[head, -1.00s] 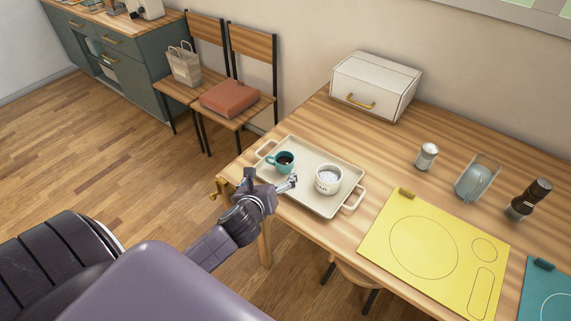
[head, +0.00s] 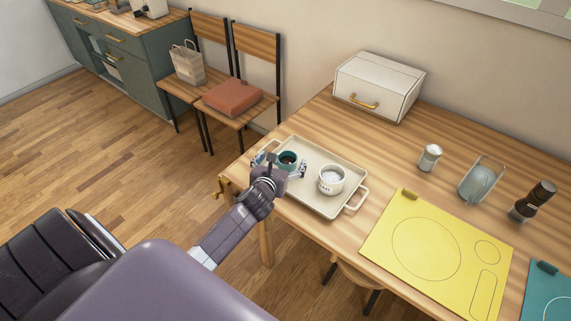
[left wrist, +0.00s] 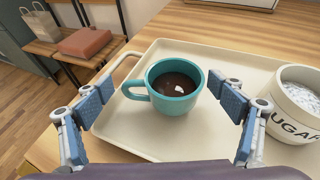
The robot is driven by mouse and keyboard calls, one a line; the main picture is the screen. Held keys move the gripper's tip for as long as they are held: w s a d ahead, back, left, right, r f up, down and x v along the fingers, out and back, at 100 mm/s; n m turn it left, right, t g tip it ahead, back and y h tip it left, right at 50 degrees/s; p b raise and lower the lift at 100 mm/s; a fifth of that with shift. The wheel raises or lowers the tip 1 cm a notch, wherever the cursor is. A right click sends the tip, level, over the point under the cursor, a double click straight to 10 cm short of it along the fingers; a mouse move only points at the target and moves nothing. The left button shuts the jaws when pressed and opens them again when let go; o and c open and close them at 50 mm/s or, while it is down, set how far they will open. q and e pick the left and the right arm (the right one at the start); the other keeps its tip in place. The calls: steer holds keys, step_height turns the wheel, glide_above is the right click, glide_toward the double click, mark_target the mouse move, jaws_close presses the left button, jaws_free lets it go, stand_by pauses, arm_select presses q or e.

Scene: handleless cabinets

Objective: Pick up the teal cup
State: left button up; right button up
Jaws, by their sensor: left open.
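The teal cup (head: 287,159) stands upright on the cream tray (head: 318,207), near its left end, and holds a dark liquid. In the left wrist view the teal cup (left wrist: 176,92) shows between my fingers and a little beyond them, its handle toward the left finger. My left gripper (head: 281,166) is open and empty, close to the cup's near side; in the left wrist view its blue-padded fingers (left wrist: 165,105) are spread wide, and I see no contact with the cup. The gripper hides the cup's lower part in the head view. My right gripper is not in view.
A white sugar pot (head: 331,181) stands on the tray right of the cup, near my left gripper's right finger. A yellow placemat (head: 425,250), a salt shaker (head: 430,158) and a white box (head: 378,88) are farther right on the wooden table.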

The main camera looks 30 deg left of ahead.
arm_select(q)
steer(key=c, duration=1.4)
steer(key=shift+w+r, duration=0.1)
steer(key=shift+r, duration=0.1)
